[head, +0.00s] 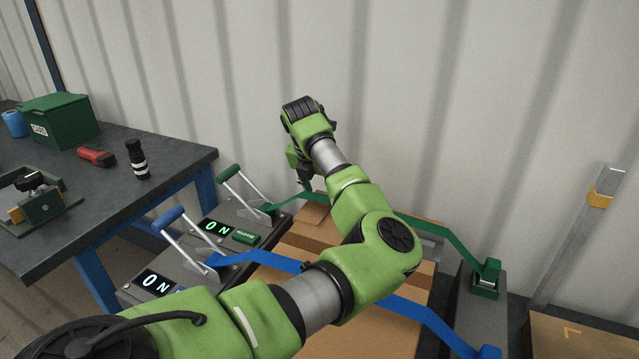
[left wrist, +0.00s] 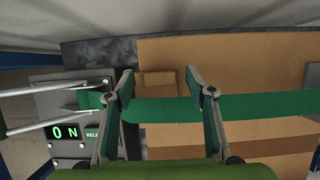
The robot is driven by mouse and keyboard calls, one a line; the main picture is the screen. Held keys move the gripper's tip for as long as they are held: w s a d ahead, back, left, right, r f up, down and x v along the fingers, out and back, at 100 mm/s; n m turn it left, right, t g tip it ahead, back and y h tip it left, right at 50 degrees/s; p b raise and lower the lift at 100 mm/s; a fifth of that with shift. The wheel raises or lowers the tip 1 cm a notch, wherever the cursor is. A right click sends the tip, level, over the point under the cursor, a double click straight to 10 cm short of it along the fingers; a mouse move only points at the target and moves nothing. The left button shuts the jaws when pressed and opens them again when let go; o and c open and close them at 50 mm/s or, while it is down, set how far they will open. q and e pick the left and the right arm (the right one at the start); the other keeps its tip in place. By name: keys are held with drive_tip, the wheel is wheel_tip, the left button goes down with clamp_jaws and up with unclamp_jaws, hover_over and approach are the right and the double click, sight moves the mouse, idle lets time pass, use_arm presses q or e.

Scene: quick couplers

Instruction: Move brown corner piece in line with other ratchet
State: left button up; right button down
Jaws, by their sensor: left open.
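The brown corner piece (left wrist: 158,82) sits at the carton's edge by the green strap (left wrist: 255,107), which crosses the carton. It also shows in the head view (head: 313,214), near the green strap. My left gripper (left wrist: 162,84) is open, its two fingers apart on either side of the corner piece and strap. In the head view the gripper (head: 305,172) points down over the carton. The green ratchet lever (head: 230,172) and blue ratchet lever (head: 169,217) stand on grey units at left. Whether the fingers touch the piece cannot be told. My right gripper is out of view.
The blue strap (head: 262,257) crosses the carton (head: 310,240) nearer the front, partly behind my arm. A dark workbench (head: 100,180) at left holds a green box (head: 58,119), a red tool (head: 97,157) and a black bottle (head: 137,160). A corrugated wall stands close behind.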

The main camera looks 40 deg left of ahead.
use_arm(q)
drive_tip(key=shift+f, duration=0.2)
drive_tip(key=c, duration=1.2)
drive_tip(key=shift+c, duration=0.6)
drive_tip(key=shift+w+r, duration=0.1)
drive_tip(key=shift+r, duration=0.05)
drive_tip(key=shift+r, duration=0.15)
drive_tip(key=shift+r+p, duration=0.3)
drive_tip(key=shift+r, duration=0.25)
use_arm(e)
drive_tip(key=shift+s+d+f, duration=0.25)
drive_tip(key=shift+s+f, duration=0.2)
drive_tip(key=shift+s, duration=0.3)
use_arm(q)
drive_tip(key=shift+r, duration=0.35)
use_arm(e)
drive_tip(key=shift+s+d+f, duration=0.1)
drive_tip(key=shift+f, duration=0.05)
